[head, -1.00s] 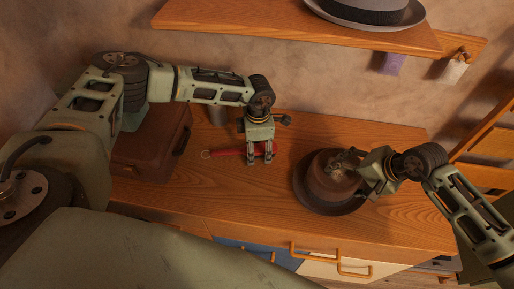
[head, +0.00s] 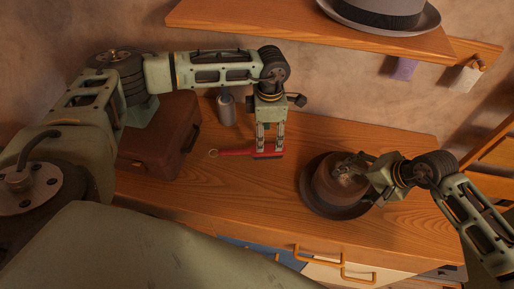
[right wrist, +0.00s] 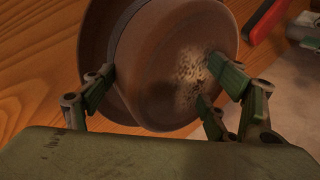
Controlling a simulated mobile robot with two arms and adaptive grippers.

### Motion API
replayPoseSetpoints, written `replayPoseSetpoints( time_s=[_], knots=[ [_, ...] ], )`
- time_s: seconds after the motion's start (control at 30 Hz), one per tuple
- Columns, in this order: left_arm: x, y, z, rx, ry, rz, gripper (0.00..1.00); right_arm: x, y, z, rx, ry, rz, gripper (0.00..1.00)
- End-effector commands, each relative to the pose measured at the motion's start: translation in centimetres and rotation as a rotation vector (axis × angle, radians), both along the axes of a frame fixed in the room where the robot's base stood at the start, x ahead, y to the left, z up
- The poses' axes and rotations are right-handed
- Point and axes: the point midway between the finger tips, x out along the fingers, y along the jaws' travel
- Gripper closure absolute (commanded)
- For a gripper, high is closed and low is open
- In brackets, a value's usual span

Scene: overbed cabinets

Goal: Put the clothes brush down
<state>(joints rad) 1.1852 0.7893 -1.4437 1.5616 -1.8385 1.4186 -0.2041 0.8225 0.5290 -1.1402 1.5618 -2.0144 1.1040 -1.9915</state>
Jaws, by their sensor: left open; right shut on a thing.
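The clothes brush (head: 236,154) has a red handle with a ring at its left end and a dark edge at its right. It appears to lie on the wooden dresser top (head: 230,190). My left gripper (head: 269,150) is open, pointing down at the right part of the brush; its fingertips overlap the brush in the picture, and I cannot tell whether they touch it. My right gripper (head: 350,172) is shut on the crown of a brown hat (head: 328,190) on the dresser. The hat fills the right wrist view (right wrist: 165,60), with the brush's red part (right wrist: 265,20) at top right.
A brown case (head: 160,140) stands at the left of the dresser, with a grey metal cup (head: 226,108) behind the brush. A shelf (head: 300,35) with a grey hat (head: 380,15) hangs above. The dresser front between case and brown hat is clear.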

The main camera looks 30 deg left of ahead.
Motion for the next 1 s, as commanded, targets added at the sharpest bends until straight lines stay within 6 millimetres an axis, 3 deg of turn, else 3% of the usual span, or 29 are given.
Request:
replayPoseSetpoints(
  time_s=[0.03, 0.37, 1.0],
  knots=[
    [-0.2, 0.0, -0.2, -0.003, 0.003, 0.001, 0.44, -0.7, -1.2, -1.7, -0.038, 0.023, 0.0, 0.49],
    [-0.3, 1.2, 0.1, 0.002, 0.003, 0.019, 0.44, -0.7, -1.2, -1.7, -0.038, 0.023, 0.0, 0.49],
    [-0.8, 1.4, -7.0, 0.002, 0.0, 0.02, 0.44, -0.7, -1.2, -1.7, -0.038, 0.023, 0.0, 0.49]
  ],
)
